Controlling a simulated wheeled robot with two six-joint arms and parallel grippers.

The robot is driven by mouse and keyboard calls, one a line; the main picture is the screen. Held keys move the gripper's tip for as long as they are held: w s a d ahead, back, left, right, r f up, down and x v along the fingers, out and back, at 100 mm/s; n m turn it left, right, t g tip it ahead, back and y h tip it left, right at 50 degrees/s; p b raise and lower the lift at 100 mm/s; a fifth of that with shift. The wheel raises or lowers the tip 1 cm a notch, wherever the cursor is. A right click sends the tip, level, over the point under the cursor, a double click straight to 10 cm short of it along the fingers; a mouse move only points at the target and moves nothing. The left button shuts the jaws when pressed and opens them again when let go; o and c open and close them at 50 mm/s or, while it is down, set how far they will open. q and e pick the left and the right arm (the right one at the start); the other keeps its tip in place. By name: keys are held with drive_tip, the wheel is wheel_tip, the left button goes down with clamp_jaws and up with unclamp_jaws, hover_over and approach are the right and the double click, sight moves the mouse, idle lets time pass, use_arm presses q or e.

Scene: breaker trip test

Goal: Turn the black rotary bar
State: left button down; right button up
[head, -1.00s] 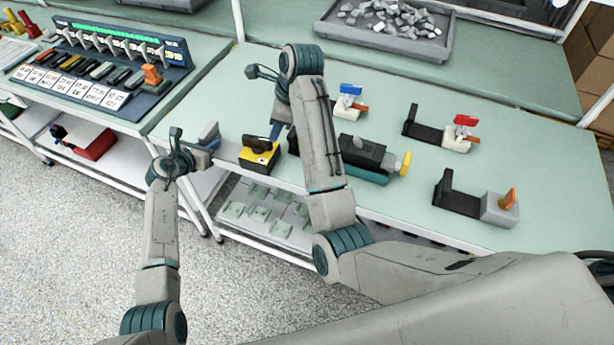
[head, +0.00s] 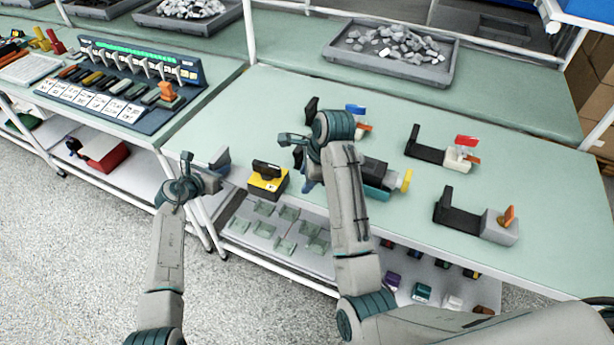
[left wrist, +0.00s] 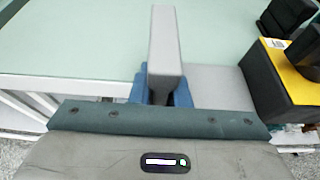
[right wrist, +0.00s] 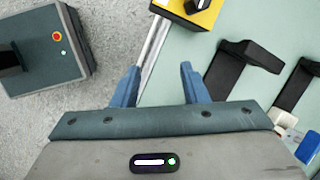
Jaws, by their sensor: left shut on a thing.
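The black rotary bar (head: 267,167) sits on top of a yellow and black box (head: 268,184) at the near edge of the bench. The bar also shows at the top of the right wrist view (right wrist: 197,5). My left gripper (head: 216,165) is left of the box. In the left wrist view its blue fingers are shut on an upright grey handle (left wrist: 165,45), beside a grey block (left wrist: 216,88) next to the box. My right gripper (right wrist: 157,75) is open and empty, apart from the bar. In the head view its fingers are partly hidden by its arm.
Right of the box stand a teal unit with a yellow tip (head: 405,180) and black brackets with red (head: 466,141) and orange (head: 508,215) levers. A grey tray of rubble (head: 392,50) is at the back. A labelled panel (head: 130,75) is at left.

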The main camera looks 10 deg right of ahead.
sight(273, 167)
drive_tip(key=shift+f, duration=0.1)
drive_tip(key=w+a+f+m+t+y, duration=0.1)
drive_tip(key=w+a+y, duration=0.1)
drive_tip(key=a, duration=0.1)
drive_tip(key=w+a+m+t+y, duration=0.2)
drive_tip(key=w+a+y, duration=0.1)
drive_tip(key=w+a+f+m+t+y, duration=0.1)
drive_tip(key=w+a+m+y, duration=0.1)
drive_tip(key=a+y, duration=0.1)
drive_tip(key=shift+w+a+f+t, duration=0.15)
drive_tip(key=shift+w+f+t, duration=0.15)
drive_tip(key=shift+w+t, duration=0.1)
idle(0.6)
drive_tip(key=shift+c, duration=0.2)
